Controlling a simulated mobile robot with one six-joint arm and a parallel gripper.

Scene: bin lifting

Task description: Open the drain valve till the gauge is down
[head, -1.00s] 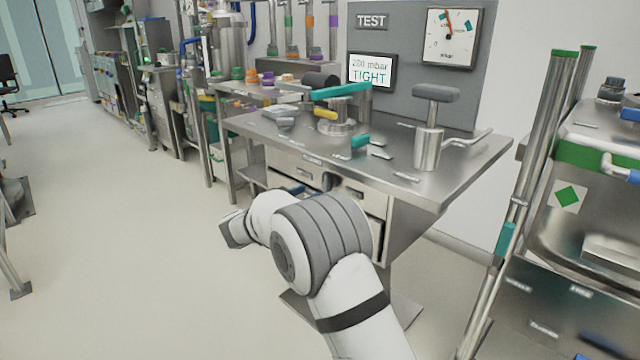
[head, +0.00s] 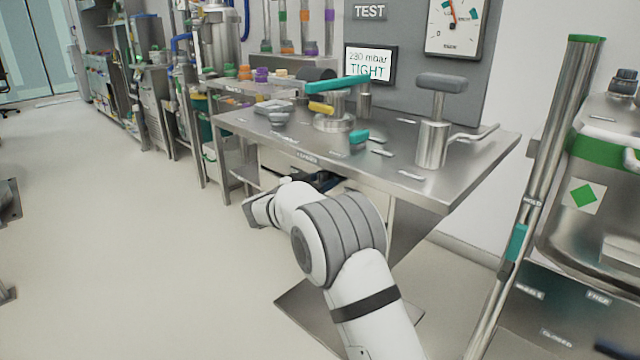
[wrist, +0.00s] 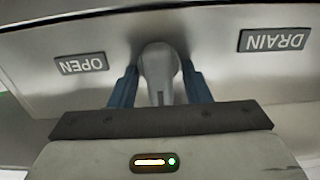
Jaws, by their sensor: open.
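In the wrist view a grey drain valve handle (wrist: 157,70) stands out from a metal panel, between upside-down labels reading OPEN (wrist: 81,64) and DRAIN (wrist: 275,40). My gripper (wrist: 159,80) is open, with one blue finger on each side of the handle. I cannot tell whether the fingers touch it. In the head view my arm reaches to the bench front, where the handle is hidden.
The steel bench (head: 450,180) carries a fitting with a teal lever (head: 338,85) and a pump with a grey T-handle (head: 442,82). A steel vessel with a green band (head: 610,160) stands close on the right.

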